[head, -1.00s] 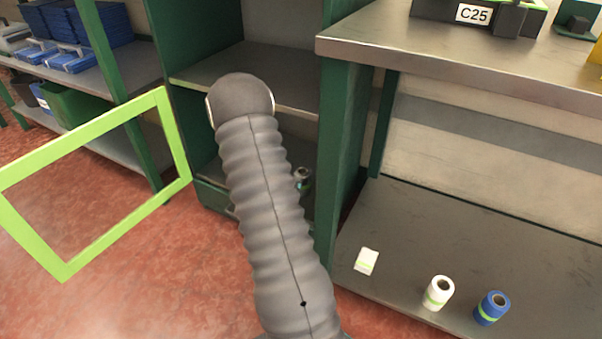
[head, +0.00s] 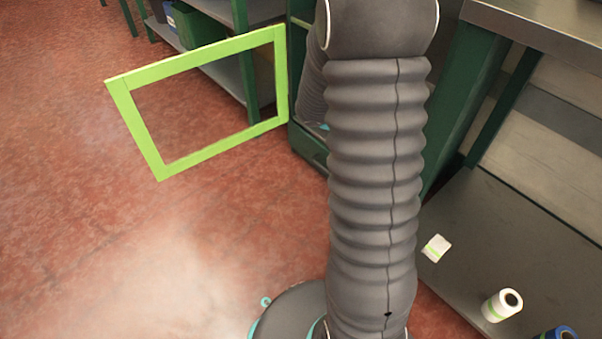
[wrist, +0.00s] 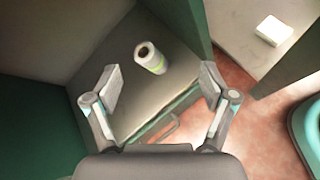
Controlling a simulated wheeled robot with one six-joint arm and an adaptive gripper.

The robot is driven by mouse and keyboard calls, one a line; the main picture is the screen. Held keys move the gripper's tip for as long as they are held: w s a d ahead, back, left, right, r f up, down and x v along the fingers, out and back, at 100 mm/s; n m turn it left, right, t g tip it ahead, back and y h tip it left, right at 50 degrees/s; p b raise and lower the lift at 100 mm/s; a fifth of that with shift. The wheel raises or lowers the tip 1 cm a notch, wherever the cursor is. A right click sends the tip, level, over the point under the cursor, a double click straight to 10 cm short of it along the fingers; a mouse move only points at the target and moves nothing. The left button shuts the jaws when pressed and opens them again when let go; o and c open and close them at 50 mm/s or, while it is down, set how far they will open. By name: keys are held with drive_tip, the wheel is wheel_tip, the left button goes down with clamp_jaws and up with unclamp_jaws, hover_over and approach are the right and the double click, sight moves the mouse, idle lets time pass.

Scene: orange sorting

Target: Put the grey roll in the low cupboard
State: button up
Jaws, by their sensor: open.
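A pale grey roll (wrist: 148,56) with a green band stands on the floor of the low cupboard (wrist: 182,82) in the wrist view. My gripper (wrist: 160,80) is open, with its two fingers spread on the near side of the roll. I see no finger touching the roll. In the head view the low cupboard (head: 309,148) is mostly hidden behind my arm, and my gripper and the grey roll are hidden. Its light green framed door (head: 212,48) stands open to the left.
On the low metal shelf (head: 490,225) at right are a small white piece (head: 436,247) with a green stripe, a white roll (head: 502,305) and a blue roll (head: 562,333). A metal worktop (head: 540,35) overhangs them. The red floor (head: 200,230) is clear at left.

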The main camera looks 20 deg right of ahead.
drive_tip(key=s+a+r+m+t+y, duration=0.2)
drive_tip(key=s+a+r+m+y, duration=0.2)
drive_tip(key=a, duration=0.6)
drive_tip(key=s+a+r+m+t+y, duration=0.2)
drive_tip(key=s+a+r+m+y, duration=0.1)
drive_tip(key=s+a, duration=0.4)
drive_tip(key=s+a+r+m+t+y, duration=0.2)
drive_tip(key=s+a+r+m+y, duration=0.2)
drive_tip(key=a, duration=0.9)
wheel_tip(320, 180, up, 3)
drive_tip(key=shift+s+f+m+y, duration=0.2)
drive_tip(key=shift+s+m+y, duration=0.15)
drive_tip(key=shift+s, duration=0.5)
